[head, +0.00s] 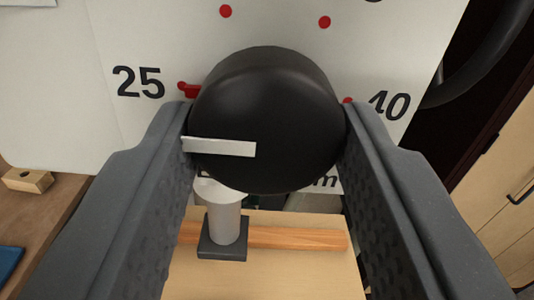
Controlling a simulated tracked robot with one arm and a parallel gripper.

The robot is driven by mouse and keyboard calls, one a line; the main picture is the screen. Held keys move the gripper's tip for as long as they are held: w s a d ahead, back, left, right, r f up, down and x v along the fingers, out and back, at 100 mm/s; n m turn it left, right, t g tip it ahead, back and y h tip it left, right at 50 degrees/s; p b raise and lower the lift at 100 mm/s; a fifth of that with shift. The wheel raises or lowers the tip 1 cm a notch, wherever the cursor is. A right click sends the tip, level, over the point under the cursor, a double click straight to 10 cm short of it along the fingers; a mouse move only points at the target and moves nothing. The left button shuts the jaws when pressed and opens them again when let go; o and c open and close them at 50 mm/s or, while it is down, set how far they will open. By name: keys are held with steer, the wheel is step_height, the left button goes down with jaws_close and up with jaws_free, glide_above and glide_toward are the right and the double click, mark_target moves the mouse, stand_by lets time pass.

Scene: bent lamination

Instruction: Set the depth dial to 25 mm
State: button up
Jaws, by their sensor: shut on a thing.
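The depth dial's round black knob (266,110) fills the middle of the head view, in front of a white panel. My gripper (267,125) is shut on it, one finger on its left side and one on its right. A white bar (220,147) on the knob's face points left, tilted slightly up. A red dot beside the "25" label (138,82) meets a short red strip (192,91) that runs to the knob's left edge. The lower lettering is mostly hidden.
The white panel (140,30) carries more red dots above the knob. Below stand a grey cylinder (224,219) on a dark square base and a wooden bar (295,238). A small wooden block (28,180) lies at left. A black curved tube is at upper right.

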steer(key=shift+n, duration=0.6)
steer(key=o, duration=1)
steer(key=shift+c, duration=0.2)
steer(key=s+b, duration=0.2)
steer(key=b, duration=0.2)
steer(key=shift+s+d+f, duration=0.1)
steer(key=shift+s+f, duration=0.05)
steer(key=shift+s, duration=0.2)
steer(key=shift+s+b, duration=0.3)
steer(key=shift+s, duration=0.15)
steer(key=b, duration=0.8)
glide_toward(264, 161)
steer(key=s, duration=0.4)
steer(key=shift+s+f, duration=0.1)
steer(key=shift+s, duration=0.1)
